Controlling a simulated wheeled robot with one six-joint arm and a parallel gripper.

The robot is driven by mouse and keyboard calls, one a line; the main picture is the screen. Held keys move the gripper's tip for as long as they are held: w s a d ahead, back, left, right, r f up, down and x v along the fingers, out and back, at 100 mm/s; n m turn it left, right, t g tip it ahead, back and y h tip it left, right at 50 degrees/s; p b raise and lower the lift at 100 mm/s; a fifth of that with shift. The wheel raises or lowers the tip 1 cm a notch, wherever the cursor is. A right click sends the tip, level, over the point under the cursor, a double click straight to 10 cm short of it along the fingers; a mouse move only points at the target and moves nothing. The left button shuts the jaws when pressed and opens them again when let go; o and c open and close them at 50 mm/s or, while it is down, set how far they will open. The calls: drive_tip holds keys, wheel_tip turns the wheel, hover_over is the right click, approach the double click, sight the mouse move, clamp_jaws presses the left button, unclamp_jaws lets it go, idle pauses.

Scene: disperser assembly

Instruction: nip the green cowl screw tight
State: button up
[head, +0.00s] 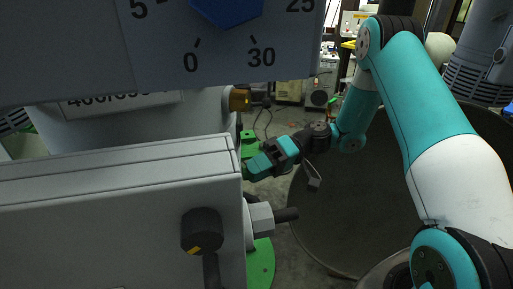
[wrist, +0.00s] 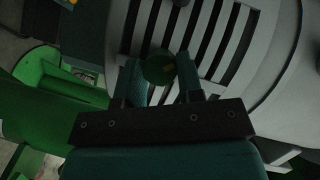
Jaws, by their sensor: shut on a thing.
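In the head view my gripper (head: 258,165) reaches left behind the large grey housing. The screw cannot be made out there.
A grey housing (head: 110,215) with a black knob (head: 203,231) and a protruding bolt (head: 285,215) fills the head view's left. A large round dark vessel (head: 400,190) stands to the right. Green machine parts (wrist: 45,110) lie left of my gripper in the wrist view.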

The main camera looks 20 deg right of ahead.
drive_tip(key=shift+r+m+p, duration=0.25)
drive_tip(key=shift+m+p, duration=0.15)
drive_tip(key=shift+p, duration=0.75)
drive_tip(key=shift+f+y, duration=0.2)
drive_tip(key=shift+y, duration=0.1)
drive_tip(key=o, duration=0.8)
drive_tip(key=shift+o, duration=0.6)
drive_tip(key=shift+f, duration=0.1)
drive_tip(key=shift+f, duration=0.1)
